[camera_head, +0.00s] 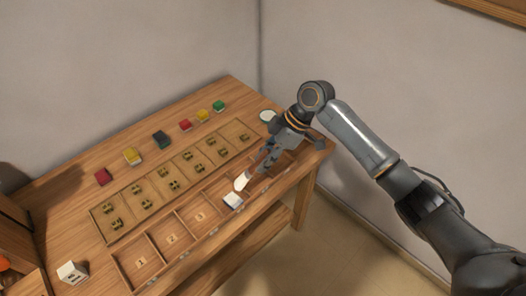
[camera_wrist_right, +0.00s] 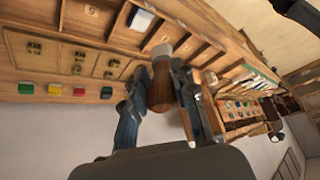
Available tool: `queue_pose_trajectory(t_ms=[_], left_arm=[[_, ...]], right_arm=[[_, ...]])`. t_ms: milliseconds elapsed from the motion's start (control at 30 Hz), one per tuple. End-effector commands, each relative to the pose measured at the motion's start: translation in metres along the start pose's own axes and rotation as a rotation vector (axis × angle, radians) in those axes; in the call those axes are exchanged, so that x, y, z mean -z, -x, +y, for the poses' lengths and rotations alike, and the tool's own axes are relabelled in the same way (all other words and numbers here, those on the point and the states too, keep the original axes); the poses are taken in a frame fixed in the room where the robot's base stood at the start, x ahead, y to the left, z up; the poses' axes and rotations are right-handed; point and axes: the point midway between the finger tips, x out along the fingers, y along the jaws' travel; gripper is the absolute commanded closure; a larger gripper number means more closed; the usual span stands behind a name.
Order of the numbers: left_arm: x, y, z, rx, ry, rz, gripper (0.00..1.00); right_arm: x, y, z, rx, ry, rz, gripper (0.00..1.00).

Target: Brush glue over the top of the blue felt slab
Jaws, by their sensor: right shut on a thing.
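My right gripper (camera_head: 268,161) is shut on a brush, whose pale bristle head (camera_head: 242,181) points down at the divided tray. In the right wrist view the brown wooden handle (camera_wrist_right: 160,88) sits between the fingers, bristles (camera_wrist_right: 162,50) outward. A small whitish block (camera_head: 233,200) lies in a tray compartment just below the bristles; its edge looks bluish in the wrist view (camera_wrist_right: 141,20). I cannot tell whether bristles and block touch. Which one is the blue felt slab is unclear. My left gripper is out of view.
A numbered divided tray (camera_head: 171,239) runs along the table's front edge, with a panel of small brass-coloured parts (camera_head: 131,205) behind it. Red, yellow and green blocks line the back. A white round dish (camera_head: 267,116) stands near my wrist. A white box (camera_head: 72,272) stands front left.

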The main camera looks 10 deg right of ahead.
Motion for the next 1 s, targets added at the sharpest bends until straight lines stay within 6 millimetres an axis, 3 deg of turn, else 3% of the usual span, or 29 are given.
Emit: queue_pose_trajectory(t_ms=[167,633,1000], left_arm=[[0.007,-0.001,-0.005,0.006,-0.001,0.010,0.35],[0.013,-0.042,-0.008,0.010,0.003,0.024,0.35],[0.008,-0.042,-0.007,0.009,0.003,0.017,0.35]], right_arm=[[0.002,-0.005,0.003,0.027,0.035,-0.005,1.00],[-0.022,-0.043,0.006,0.025,0.034,-0.007,1.00],[-0.023,-0.044,0.006,0.025,0.034,-0.007,1.00]])
